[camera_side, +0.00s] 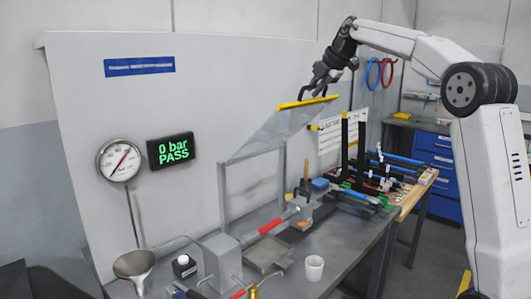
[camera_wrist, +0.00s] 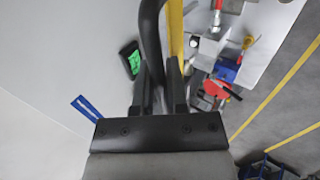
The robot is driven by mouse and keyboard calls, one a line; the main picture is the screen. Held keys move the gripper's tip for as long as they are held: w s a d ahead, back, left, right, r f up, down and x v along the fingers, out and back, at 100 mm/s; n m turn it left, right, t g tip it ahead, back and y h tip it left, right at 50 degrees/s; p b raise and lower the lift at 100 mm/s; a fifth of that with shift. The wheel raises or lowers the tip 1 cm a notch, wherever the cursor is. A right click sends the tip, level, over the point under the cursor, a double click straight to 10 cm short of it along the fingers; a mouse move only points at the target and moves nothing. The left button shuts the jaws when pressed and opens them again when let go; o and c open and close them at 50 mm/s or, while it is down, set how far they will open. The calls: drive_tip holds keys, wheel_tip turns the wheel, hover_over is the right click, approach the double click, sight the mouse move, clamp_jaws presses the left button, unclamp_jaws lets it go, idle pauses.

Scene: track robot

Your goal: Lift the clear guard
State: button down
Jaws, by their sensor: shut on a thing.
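The clear guard (camera_side: 272,131) is a transparent sheet with a yellow edge strip (camera_side: 306,103) and a dark handle. In the side view it is raised and tilted above the grey frame on the bench, its yellow edge high at the right. My gripper (camera_side: 316,88) is shut on the guard's dark handle at that edge. In the wrist view the black handle (camera_wrist: 151,45) runs between the fingers of my gripper (camera_wrist: 160,95), beside the yellow strip (camera_wrist: 176,38). The clear sheet itself is hard to make out in the wrist view.
A round gauge (camera_side: 119,160) and a display reading "0 bar PASS" (camera_side: 171,151) are on the back panel. A funnel (camera_side: 134,265), a white cup (camera_side: 314,267) and red-handled fittings (camera_side: 270,227) are on the bench. Tools (camera_side: 385,170) crowd the right-hand bench.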

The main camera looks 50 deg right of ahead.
drive_tip(key=shift+w+r, duration=0.1)
drive_tip(key=shift+r, duration=0.05)
drive_tip(key=w+r, duration=0.3)
drive_tip(key=w, duration=0.2)
drive_tip(key=shift+r, duration=0.4)
idle(0.4)
drive_tip(key=shift+w+r, duration=0.1)
idle(0.4)
unclamp_jaws()
drive_tip(key=shift+s+f, duration=0.35)
drive_tip(key=shift+s, duration=0.2)
idle(0.4)
